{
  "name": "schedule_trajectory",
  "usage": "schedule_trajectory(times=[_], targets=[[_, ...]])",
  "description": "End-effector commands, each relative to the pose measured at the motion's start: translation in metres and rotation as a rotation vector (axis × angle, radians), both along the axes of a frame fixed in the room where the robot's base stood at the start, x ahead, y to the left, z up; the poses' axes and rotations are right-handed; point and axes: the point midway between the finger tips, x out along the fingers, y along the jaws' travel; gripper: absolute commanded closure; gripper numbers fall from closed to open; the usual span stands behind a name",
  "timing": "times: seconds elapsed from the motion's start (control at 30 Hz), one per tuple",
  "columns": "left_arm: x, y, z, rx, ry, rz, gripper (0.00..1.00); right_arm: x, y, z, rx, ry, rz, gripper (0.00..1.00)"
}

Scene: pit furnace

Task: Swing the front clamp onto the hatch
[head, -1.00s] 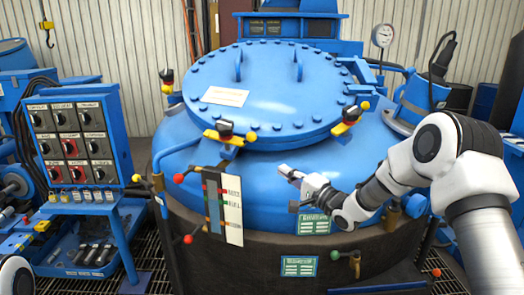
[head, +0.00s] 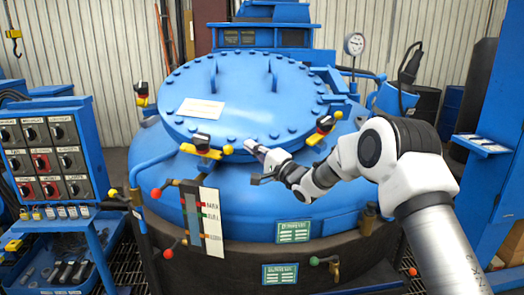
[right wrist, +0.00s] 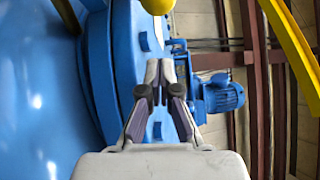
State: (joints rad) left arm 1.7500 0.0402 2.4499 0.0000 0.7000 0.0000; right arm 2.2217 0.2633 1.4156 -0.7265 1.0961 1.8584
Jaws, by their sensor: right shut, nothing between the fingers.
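The hatch (head: 240,108) is a round blue bolted lid with two upright handles on the furnace top. The front clamp (head: 203,147), yellow with a black top and a yellow ball end, sits at the hatch's near rim. My right gripper (head: 251,146) is shut and empty, just right of the clamp's ball and apart from it. In the right wrist view the closed fingers (right wrist: 160,82) point along the blue hatch edge (right wrist: 125,60). A yellow ball (right wrist: 157,5) shows beyond them at the top edge. My left gripper is out of view.
Similar clamps sit at the hatch's right (head: 324,127) and left (head: 142,93). Red-knobbed levers (head: 158,192) and a label plate (head: 213,222) stand below the front clamp. A switch panel (head: 45,155) is at left, and a pressure gauge (head: 354,44) is behind.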

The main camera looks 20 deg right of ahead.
Motion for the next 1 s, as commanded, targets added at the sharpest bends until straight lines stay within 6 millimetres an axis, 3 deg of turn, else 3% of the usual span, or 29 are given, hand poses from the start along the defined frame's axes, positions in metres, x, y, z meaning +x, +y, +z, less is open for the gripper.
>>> schedule_trajectory(times=[0.17,0.43,1.0], targets=[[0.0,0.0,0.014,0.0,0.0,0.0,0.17,0.029,0.014,0.01,-0.001,-0.001,0.002,1.0],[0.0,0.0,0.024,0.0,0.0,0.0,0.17,0.003,0.04,0.002,0.001,0.002,0.001,1.0],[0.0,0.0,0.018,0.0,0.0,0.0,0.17,-0.002,0.043,-0.002,0.009,-0.001,-0.017,1.0]])
